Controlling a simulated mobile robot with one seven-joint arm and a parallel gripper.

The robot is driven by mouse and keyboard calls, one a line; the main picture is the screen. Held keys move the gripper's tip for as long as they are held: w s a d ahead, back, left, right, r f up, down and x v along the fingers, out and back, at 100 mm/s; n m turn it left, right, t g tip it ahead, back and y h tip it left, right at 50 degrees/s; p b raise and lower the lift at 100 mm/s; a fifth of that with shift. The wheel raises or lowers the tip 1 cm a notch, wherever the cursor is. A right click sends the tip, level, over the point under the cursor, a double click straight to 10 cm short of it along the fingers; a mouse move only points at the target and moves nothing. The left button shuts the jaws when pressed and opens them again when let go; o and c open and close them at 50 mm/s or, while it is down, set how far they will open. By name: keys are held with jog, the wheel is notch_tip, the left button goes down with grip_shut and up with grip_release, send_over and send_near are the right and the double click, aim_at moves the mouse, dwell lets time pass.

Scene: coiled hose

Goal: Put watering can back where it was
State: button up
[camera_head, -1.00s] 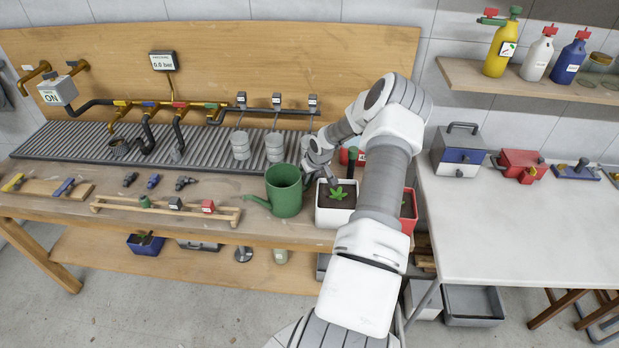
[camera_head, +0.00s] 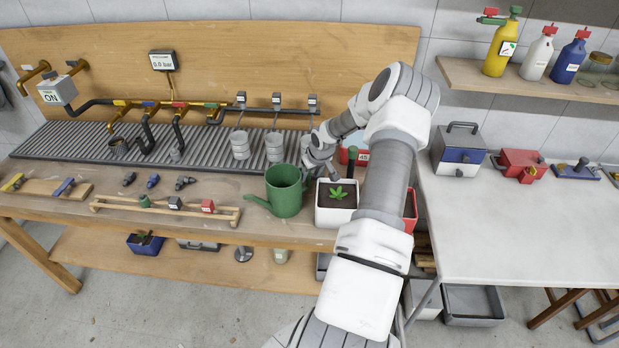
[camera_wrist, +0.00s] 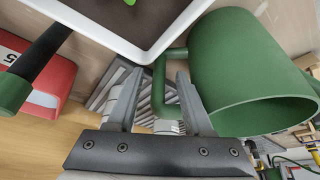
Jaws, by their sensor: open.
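The green watering can (camera_head: 283,192) stands upright on the wooden bench, its spout pointing left. In the wrist view its open body (camera_wrist: 225,75) fills the right side, and its handle (camera_wrist: 160,90) runs between the two fingers. My gripper (camera_wrist: 158,76) is open, with one finger on each side of the handle; I cannot tell whether either finger touches it. In the head view my gripper (camera_head: 318,175) is at the right side of the can, partly hidden by my own wrist.
A white pot with a seedling (camera_head: 336,217) stands close to the right of the can. A red box (camera_wrist: 45,80) is near the gripper. A wooden rack (camera_head: 170,215) lies to the left. The white table (camera_head: 540,230) at the right is mostly clear.

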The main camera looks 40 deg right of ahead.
jog(key=v, duration=0.9)
jog(key=shift+s+r, duration=0.2)
jog(key=shift+r, duration=0.15)
jog(key=shift+a, duration=0.1)
